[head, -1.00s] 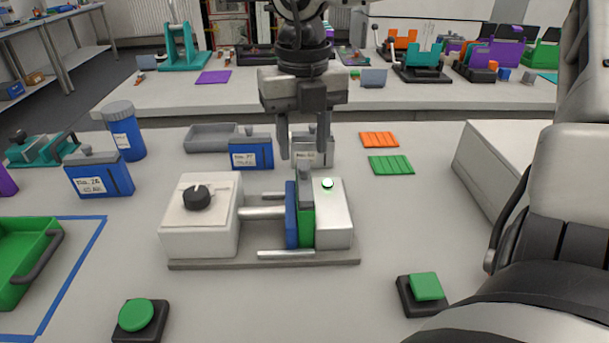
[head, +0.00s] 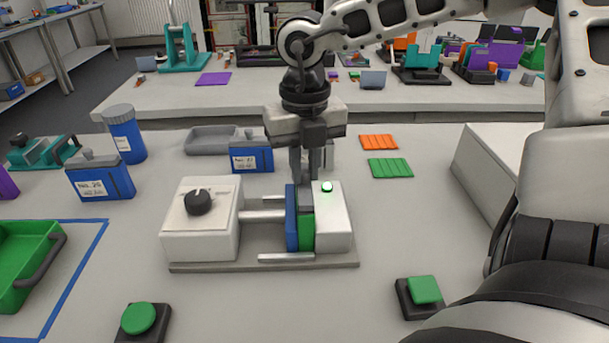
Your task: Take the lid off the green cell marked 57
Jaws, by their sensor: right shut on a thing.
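A green cell (head: 307,233) stands upright in the cycler (head: 200,240), next to a blue pad (head: 291,225) and the white end block (head: 333,225). No number shows on its visible side. A grey lid (head: 305,200) sits on top of the cell. My right gripper (head: 302,178) points straight down over the lid and is shut on the lid's knob, which its fingers hide. The lid still appears to touch the cell. My left gripper is not in view.
Blue cells with grey lids stand at the left (head: 103,180) and behind the cycler (head: 251,157). A grey tray (head: 208,141) lies behind. Green buttons (head: 138,319) (head: 424,289) are in front. Orange (head: 378,142) and green (head: 390,168) ribbed mats lie behind right. A green crate (head: 22,262) stands left.

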